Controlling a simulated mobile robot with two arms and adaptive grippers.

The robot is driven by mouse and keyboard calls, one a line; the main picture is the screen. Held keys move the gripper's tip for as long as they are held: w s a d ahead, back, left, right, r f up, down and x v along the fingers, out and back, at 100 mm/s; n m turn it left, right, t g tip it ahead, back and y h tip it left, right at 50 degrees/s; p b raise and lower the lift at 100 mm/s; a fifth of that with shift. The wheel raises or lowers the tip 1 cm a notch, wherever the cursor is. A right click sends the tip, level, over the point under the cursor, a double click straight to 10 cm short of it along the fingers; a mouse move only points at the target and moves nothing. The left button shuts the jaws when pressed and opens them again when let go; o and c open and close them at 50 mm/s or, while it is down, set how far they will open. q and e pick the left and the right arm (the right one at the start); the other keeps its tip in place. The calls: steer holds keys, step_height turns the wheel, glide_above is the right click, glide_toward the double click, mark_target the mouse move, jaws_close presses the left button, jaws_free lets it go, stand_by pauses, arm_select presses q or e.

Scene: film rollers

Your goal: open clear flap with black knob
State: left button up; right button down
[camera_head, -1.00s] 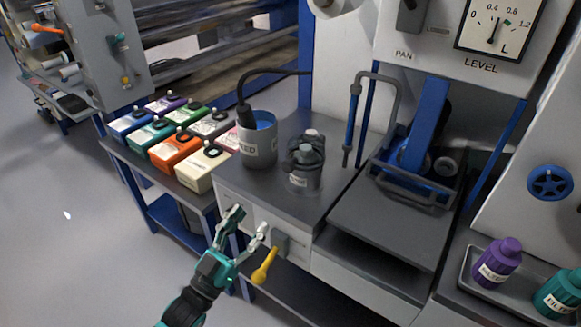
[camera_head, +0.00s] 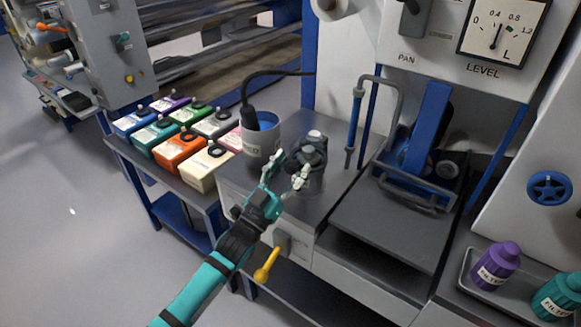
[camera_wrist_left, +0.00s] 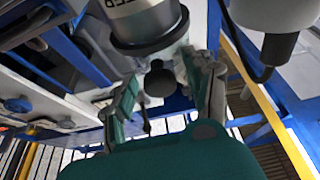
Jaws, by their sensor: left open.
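A small dark grey see-through canister (camera_head: 314,150) with a light cap stands on the grey cabinet top. I cannot tell a clear flap apart from it in the head view. My left gripper (camera_head: 286,172) is open at the near left side of this canister, its fingers pointing up at it. In the left wrist view, a round black knob (camera_wrist_left: 158,80) shows in the gap between the open fingers (camera_wrist_left: 163,85), below a labelled grey cylinder (camera_wrist_left: 143,18). The fingers do not appear closed on the knob. My right gripper is not in view.
A grey bucket (camera_head: 259,146) with a black cable stands left of the canister. A yellow-handled lever (camera_head: 267,265) is on the cabinet front. Several coloured boxes (camera_head: 180,145) stand on the left bench. An ink pan (camera_head: 415,190) lies to the right. The cabinet top is narrow.

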arm_select(q)
jaws_close()
stand_by(0.3)
